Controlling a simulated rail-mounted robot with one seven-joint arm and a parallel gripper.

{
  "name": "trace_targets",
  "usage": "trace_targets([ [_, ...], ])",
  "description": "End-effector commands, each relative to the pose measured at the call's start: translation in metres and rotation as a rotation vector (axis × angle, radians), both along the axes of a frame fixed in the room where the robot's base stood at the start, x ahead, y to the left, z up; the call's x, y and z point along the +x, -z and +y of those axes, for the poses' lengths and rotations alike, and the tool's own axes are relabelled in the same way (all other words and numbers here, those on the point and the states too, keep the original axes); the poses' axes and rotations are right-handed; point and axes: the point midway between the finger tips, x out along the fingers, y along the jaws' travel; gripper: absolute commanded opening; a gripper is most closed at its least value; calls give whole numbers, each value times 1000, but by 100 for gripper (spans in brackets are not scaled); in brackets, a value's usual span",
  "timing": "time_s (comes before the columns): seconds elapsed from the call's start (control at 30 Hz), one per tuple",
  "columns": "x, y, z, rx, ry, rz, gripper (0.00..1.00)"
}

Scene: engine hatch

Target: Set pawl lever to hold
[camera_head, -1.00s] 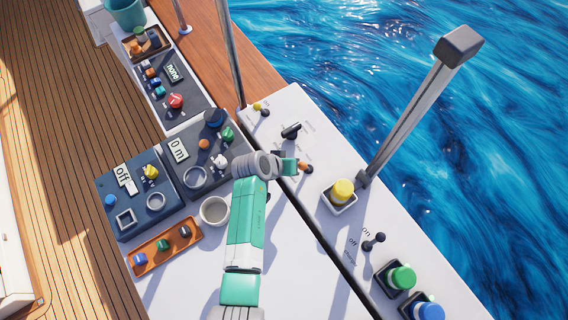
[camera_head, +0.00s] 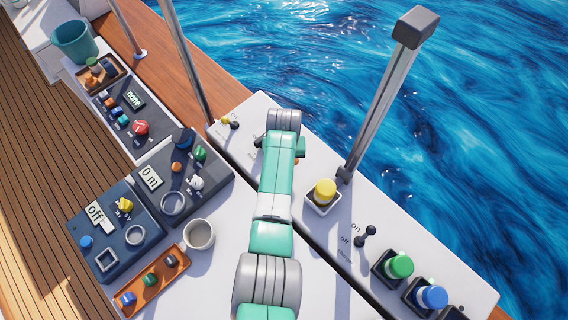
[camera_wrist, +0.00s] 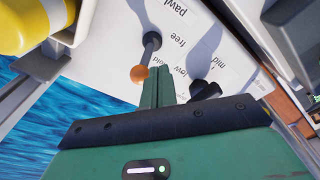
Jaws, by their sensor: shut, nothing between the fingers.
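The pawl lever is a dark stalk with an orange knob (camera_wrist: 139,74), in the wrist view beside the printed words "pawl" and "free". Its stalk leans from its base toward the bottom of that view. My gripper (camera_wrist: 158,78) is shut and empty, its green fingers just right of the orange knob. I cannot tell whether they touch it. Another label by the fingers is partly hidden. In the head view my gripper (camera_head: 300,147) is over the white panel, and my arm hides most of the lever.
A second dark lever (camera_wrist: 205,90) stands close to the right of the fingers, near "mid". A yellow knob (camera_head: 325,191) in a white holder and a tall grey post (camera_head: 385,105) stand to the right. A white cup (camera_head: 199,234) stands left of my arm.

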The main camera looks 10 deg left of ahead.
Motion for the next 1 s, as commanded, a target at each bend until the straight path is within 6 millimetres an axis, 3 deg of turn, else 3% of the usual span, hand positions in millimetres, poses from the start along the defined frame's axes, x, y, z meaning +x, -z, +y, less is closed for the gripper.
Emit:
trace_targets([
  [0.5,-1,-17,0,-3,0,-1,0],
  [0.87,-1,-18,1,-4,0,-2,0],
  [1.0,-6,-33,13,-4,-1,-2,0],
])
